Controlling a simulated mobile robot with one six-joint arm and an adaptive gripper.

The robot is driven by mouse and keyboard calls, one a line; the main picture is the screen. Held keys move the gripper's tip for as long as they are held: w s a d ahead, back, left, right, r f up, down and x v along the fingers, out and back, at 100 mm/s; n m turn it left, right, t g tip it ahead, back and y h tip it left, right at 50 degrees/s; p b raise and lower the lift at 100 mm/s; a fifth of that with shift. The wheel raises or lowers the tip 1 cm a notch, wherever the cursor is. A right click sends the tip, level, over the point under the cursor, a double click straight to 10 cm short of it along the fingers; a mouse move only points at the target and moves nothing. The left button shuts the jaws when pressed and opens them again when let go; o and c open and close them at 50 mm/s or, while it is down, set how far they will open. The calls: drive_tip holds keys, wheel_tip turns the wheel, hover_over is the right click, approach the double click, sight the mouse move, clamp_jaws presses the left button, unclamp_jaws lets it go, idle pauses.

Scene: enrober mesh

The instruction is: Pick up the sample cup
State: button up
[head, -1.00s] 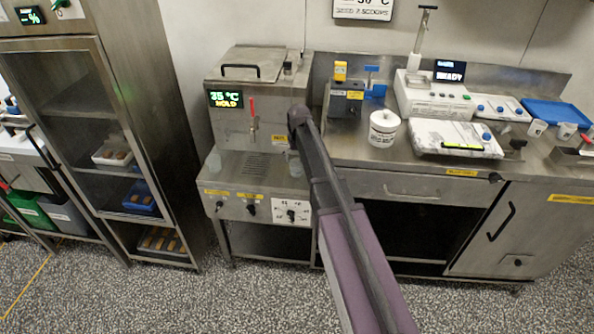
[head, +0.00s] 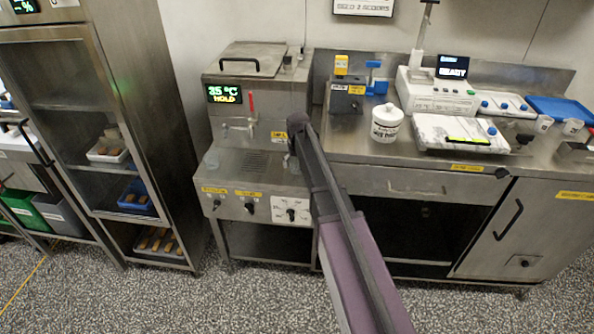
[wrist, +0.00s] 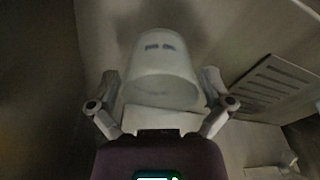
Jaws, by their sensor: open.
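The sample cup (wrist: 160,72) is a pale, whitish cup with small blue lettering. In the wrist view it stands between the two fingers of my gripper (wrist: 160,86). The fingers are spread, one on each side; whether either touches the cup is unclear. In the head view my gripper (head: 292,150) is low over the right part of the tank machine's front ledge (head: 235,180). The cup is mostly hidden or too dim to make out there.
A slotted drain grate (wrist: 272,85) lies beside the cup. The tank machine (head: 262,95) with a red-handled tap (head: 250,102) stands behind. A white tub (head: 386,123) and a scale (head: 455,135) are on the counter to the right.

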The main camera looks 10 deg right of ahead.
drive_tip(key=shift+f, duration=0.1)
idle(0.5)
drive_tip(key=c, duration=0.8)
